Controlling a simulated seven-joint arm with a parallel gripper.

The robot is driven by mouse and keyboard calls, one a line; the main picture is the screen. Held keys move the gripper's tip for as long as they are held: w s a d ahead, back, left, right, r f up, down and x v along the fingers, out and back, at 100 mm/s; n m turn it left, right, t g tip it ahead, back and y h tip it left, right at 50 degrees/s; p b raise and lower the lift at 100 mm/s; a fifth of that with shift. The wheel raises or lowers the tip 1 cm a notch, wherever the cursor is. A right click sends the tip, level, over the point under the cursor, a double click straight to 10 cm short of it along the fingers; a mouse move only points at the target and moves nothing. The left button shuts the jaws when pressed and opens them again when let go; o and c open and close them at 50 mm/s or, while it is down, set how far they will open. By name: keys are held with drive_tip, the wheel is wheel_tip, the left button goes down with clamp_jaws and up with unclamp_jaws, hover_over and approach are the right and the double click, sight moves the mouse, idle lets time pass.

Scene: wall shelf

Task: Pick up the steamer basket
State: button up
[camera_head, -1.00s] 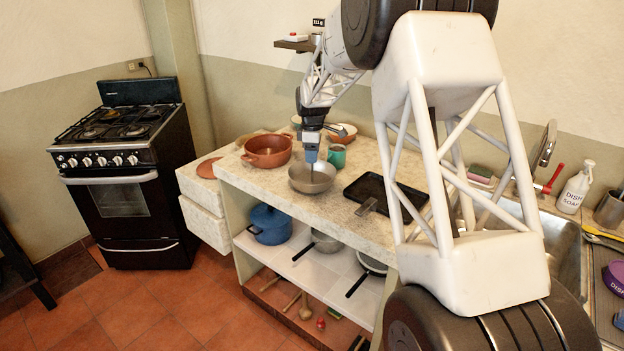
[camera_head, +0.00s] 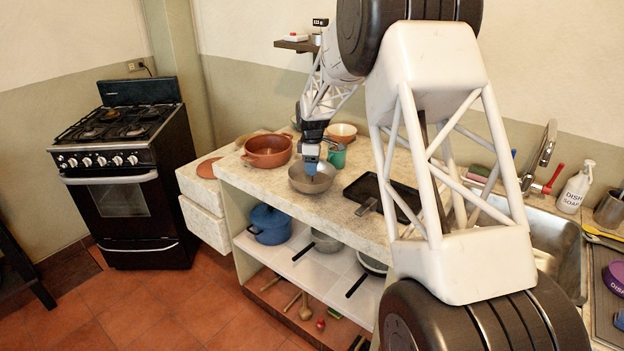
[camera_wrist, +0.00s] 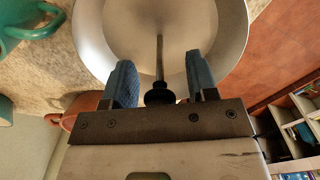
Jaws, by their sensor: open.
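The steamer basket is a grey metal bowl (camera_head: 322,184) on the pale stone counter. In the wrist view its bright, shallow bowl (camera_wrist: 100,45) fills the top middle. A thin upright rod (camera_wrist: 160,62) with a dark knob (camera_wrist: 160,95) rises from its middle. My gripper (camera_wrist: 161,82) is open, with one blue finger on each side of the rod and knob and a visible gap on both sides. In the head view my gripper (camera_head: 311,170) points down into the bowl from above.
A terracotta pot (camera_head: 267,151) stands left of the basket. A green mug (camera_head: 337,156) stands close behind right, with an orange bowl (camera_head: 343,132) beyond it. A black griddle pan (camera_head: 384,196) lies to the right. A blue pot (camera_head: 270,224) sits on the shelf below.

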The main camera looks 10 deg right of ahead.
clamp_jaws()
drive_tip(key=shift+r, duration=0.1)
drive_tip(key=shift+r, duration=0.75)
wheel_tip(320, 180, up, 2)
drive_tip(key=s+r, duration=0.1)
drive_tip(key=s, duration=1.5)
drive_tip(key=shift+d+r, duration=0.2)
drive_tip(key=shift+d, duration=0.2)
